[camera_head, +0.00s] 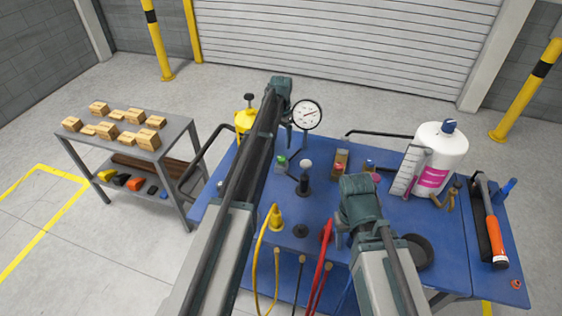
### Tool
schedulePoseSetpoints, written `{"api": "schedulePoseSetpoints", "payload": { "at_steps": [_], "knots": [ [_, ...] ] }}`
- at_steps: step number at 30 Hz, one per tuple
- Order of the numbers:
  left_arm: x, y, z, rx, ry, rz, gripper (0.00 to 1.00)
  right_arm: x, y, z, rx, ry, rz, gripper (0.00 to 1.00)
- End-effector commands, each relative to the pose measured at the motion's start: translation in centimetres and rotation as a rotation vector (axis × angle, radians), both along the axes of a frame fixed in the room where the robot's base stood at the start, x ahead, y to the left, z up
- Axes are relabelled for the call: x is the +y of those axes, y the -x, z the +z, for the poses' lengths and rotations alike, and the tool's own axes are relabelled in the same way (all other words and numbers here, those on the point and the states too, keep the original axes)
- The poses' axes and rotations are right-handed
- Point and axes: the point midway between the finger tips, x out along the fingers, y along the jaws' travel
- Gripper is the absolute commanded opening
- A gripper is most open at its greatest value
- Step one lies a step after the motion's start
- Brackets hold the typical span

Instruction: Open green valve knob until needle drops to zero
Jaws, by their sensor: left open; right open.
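The green valve knob (281,161) is small and sits on the blue cart top, just right of my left forearm. The round white pressure gauge (307,115) stands behind it. Its thin dark needle points off to the upper right, but the scale is too small to read. My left gripper (288,132) is open, above and behind the green knob beside the gauge, apart from the knob as far as I can see. My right gripper (340,236) is open and empty over the front middle of the cart, right of the knob. My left arm hides part of the cart top.
A white jug (435,160) with a blue cap and an orange-handled hammer (494,229) are on the cart's right side. A black post (304,177) stands close right of the knob. Yellow and red hoses (322,252) hang at the front. A grey shelf (118,157) with wooden blocks stands left.

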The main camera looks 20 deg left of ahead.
Motion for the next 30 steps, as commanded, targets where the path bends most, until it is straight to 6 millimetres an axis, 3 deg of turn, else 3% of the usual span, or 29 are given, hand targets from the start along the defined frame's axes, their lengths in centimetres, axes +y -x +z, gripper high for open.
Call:
{"api": "schedulePoseSetpoints", "payload": {
  "at_steps": [1, 16, 21, 30],
  "knots": [
    [0.0, 0.0, -1.5, 0.000, 0.000, 0.000, 0.76, 0.0, 0.0, -1.5, 0.000, 0.000, 0.002, 0.50],
    [0.0, 0.0, -8.4, 0.000, 0.000, 0.000, 0.76, 0.0, 0.0, -8.4, 0.000, 0.001, 0.003, 0.50],
    [0.0, 0.0, -9.5, 0.000, 0.000, 0.000, 0.76, 0.0, 0.0, -9.5, 0.000, 0.001, 0.003, 0.50],
    [0.0, 0.0, -9.5, 0.000, 0.000, 0.000, 0.76, 0.0, 0.0, -9.5, 0.000, 0.001, 0.003, 0.50]
  ]
}}
